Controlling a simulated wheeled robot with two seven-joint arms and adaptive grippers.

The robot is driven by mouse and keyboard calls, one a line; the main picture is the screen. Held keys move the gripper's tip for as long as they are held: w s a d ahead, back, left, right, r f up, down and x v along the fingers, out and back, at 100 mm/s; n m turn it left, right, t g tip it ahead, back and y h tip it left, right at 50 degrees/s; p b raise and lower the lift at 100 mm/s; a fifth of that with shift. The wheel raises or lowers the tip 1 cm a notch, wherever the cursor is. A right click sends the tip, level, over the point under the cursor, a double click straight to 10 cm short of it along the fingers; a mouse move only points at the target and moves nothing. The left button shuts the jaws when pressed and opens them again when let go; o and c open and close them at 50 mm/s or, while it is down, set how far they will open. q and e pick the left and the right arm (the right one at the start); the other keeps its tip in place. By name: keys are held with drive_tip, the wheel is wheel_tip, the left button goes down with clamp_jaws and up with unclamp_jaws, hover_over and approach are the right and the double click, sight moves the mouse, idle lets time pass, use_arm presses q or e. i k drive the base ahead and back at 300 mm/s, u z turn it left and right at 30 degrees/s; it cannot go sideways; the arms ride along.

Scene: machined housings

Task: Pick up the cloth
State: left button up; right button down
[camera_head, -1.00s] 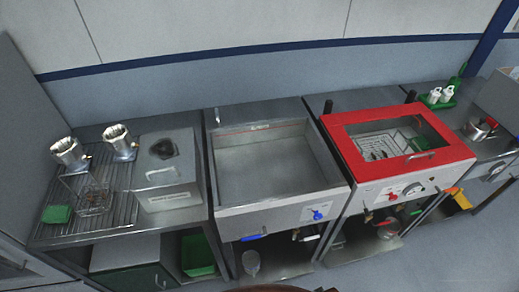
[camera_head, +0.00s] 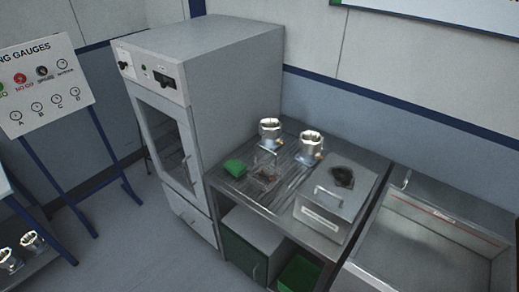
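A small green folded-looking piece (camera_head: 234,168) lies at the left front of the ribbed metal bench top; it may be the cloth. A dark crumpled-looking patch (camera_head: 342,176) sits on top of a metal box (camera_head: 327,212) with a handle and a label, at the right of the same bench. I cannot tell for sure which of the two is the cloth. Neither of my grippers is in view.
A wire basket (camera_head: 265,174) and two shiny metal housings (camera_head: 270,132) stand on the bench (camera_head: 290,188). A tall grey oven cabinet (camera_head: 215,75) is left of it, a large sink basin (camera_head: 440,230) right. A gauge board (camera_head: 42,85) stands far left. Floor (camera_head: 140,240) is open in front.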

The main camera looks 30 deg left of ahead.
sight(237, 169)
drive_tip(key=u, duration=1)
drive_tip(key=k, duration=0.15)
drive_tip(key=u, duration=0.3)
